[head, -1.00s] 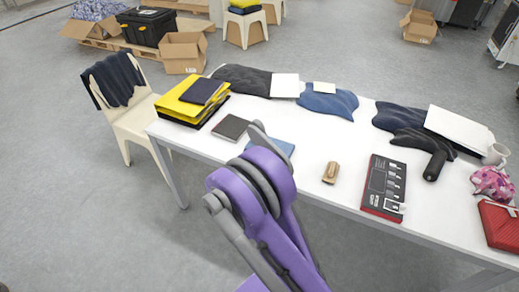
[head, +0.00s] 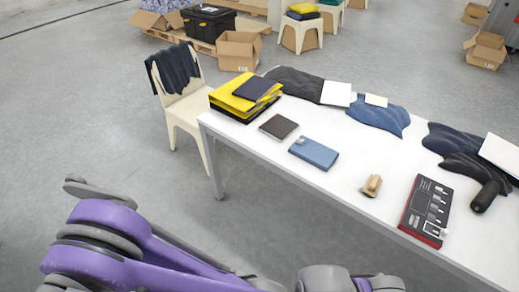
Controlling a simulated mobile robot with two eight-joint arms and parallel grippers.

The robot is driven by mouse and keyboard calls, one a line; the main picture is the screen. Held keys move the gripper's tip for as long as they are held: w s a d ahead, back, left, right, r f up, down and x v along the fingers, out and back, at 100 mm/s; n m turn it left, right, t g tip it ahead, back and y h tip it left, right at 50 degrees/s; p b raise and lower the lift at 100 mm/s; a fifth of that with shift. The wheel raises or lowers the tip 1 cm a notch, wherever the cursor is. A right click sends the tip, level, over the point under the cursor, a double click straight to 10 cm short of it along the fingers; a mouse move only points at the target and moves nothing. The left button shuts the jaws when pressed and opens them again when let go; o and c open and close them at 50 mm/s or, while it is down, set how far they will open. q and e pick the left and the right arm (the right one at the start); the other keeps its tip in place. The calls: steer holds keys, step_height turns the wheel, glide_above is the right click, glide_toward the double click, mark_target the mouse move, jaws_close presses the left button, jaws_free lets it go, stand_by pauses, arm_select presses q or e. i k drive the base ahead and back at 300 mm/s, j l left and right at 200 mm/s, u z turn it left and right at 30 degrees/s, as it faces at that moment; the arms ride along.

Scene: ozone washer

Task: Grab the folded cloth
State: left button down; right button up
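Yellow folded cloth (head: 236,102) lies in a stack at the table's left end, with a dark navy folded piece (head: 256,86) on top and a black layer under it. A flat blue folded item (head: 313,153) with a small light spot at one corner lies near the front edge. A dark flat square (head: 278,127) lies between the stack and the blue item. I cannot tell which one is the task's cloth. My purple and grey arm crosses the bottom left, in front of and below the table. Neither gripper's fingers show.
A chair (head: 188,105) with a dark cloth stands left of the table. The floor in front is clear.

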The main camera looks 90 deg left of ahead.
mark_target(323, 157)
steer(key=u, duration=2.7)
steer(key=i+j, duration=0.25)
steer(key=i, duration=0.2)
steer(key=i+j+z, duration=0.15)
steer(key=i, duration=0.3)
steer(key=i+j, duration=0.4)
steer(key=i+l+z, duration=0.05)
steer(key=i, duration=0.05)
